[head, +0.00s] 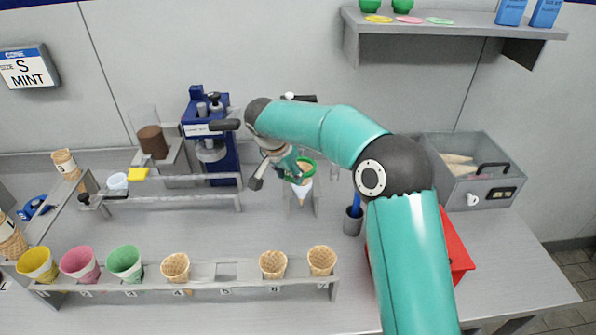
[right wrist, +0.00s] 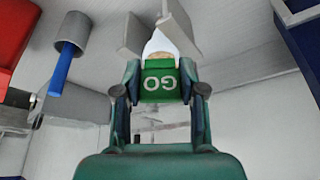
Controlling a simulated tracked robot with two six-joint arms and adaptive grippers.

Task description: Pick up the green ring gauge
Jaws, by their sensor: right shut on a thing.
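The green ring gauge (head: 309,166) is at the top of a white-sleeved cone (head: 302,190) in the middle of the bench in the head view. In the right wrist view, its green face marked GO (right wrist: 160,80) sits between the fingers of my right gripper (right wrist: 158,88). My right gripper (head: 294,172) is shut on the gauge in the head view, and the arm partly hides it. The cone (right wrist: 160,45) shows just beyond the gauge. I cannot tell whether the ring is touching the cone. My left gripper is not in view.
A grey stand (head: 315,203) is at the cone. A grey cup (head: 352,225) with a blue handle stands to the right, near a red box (head: 455,245). A numbered rack (head: 220,286) with several cones runs along the front. A blue press (head: 225,160) stands behind left.

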